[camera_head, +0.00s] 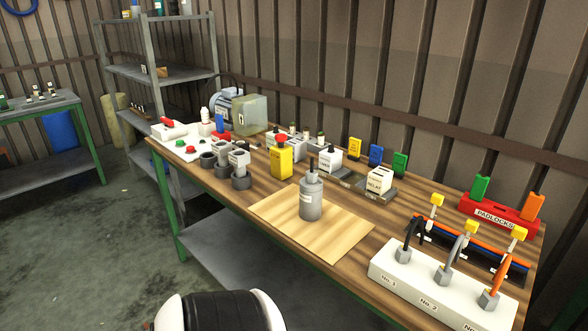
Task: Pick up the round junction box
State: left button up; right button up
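No gripper of mine shows in the head view. No label that I can read names a round junction box. Several short dark grey round cups (241,182) stand close together at the left front part of the workbench; these are round and box-like, but I cannot tell for sure that one is the junction box. A grey cylinder with a narrower top (311,203) stands upright on a light wooden board (275,218) in the middle of the bench.
The wooden workbench (405,205) also holds a yellow block (281,162), a relay box (380,181), a red padlock rack (499,214) and a white numbered cable stand (413,274). A metal shelf (180,73) stands behind left. The board is bare around the cylinder.

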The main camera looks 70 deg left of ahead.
aim_at(310, 195)
jog(key=u, duration=2.1)
jog(key=z, duration=0.9)
jog(key=i+j+z, duration=0.1)
jog(key=j+z, duration=0.35)
jog(key=j, duration=0.2)
jog(key=j+z, duration=0.5)
jog(key=k+j+z, duration=0.15)
jog(key=j+z, duration=0.3)
jog(key=j, duration=0.25)
